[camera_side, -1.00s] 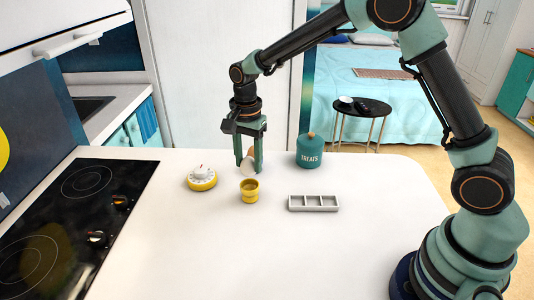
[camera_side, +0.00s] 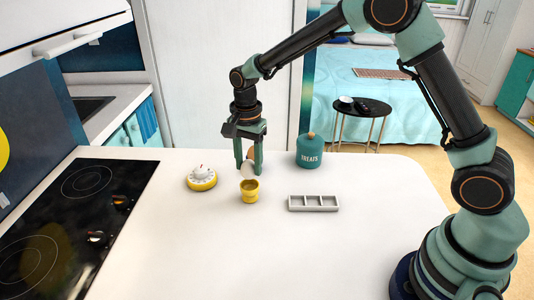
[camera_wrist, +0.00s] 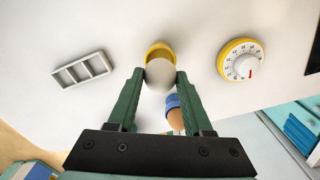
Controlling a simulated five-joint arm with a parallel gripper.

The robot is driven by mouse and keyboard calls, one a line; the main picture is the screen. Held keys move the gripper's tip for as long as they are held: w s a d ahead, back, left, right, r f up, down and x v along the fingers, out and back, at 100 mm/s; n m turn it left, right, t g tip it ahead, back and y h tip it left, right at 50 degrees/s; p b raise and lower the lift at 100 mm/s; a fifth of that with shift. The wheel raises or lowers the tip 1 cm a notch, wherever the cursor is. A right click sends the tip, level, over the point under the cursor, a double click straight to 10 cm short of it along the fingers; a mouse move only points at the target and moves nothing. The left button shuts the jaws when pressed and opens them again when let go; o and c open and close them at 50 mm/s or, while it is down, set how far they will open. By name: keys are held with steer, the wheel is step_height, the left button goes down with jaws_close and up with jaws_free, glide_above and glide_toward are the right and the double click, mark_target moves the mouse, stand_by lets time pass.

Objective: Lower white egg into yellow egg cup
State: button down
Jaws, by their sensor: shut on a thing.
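The white egg (camera_side: 247,170) is held between the two green fingers of my gripper (camera_side: 249,167), just above and slightly behind the yellow egg cup (camera_side: 250,194) in the side view. The cup stands upright on the white counter. In the wrist view the egg (camera_wrist: 160,73) sits between the fingertips of my gripper (camera_wrist: 160,78). It covers the near part of the yellow cup (camera_wrist: 158,48), whose far rim shows beyond it. Whether the egg touches the cup cannot be told.
A brown egg in a blue cup (camera_wrist: 173,103) stands behind my gripper. A yellow-and-white timer (camera_side: 201,179) is left, a grey divided tray (camera_side: 314,204) right, and a teal treats jar (camera_side: 311,151) at the back right. The black cooktop (camera_side: 75,220) is far left. The front counter is clear.

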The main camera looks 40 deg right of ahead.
mark_target(249, 174)
steer(key=shift+f, duration=1.95)
stand_by(1.0)
steer(key=shift+c, duration=1.2)
jaws_free()
step_height(249, 174, up, 12)
steer(key=s+d+r+n+t, duration=0.3)
steer(key=s+d+r+n, duration=0.2)
steer(key=s+r+n, duration=0.3)
steer(key=s+d+n+t, duration=0.2)
steer(key=s+n, duration=0.3)
steer(key=s, duration=0.5)
steer(key=shift+d+n+t, duration=0.3)
steer(key=shift+d+n, duration=0.1)
steer(key=shift+d, duration=0.05)
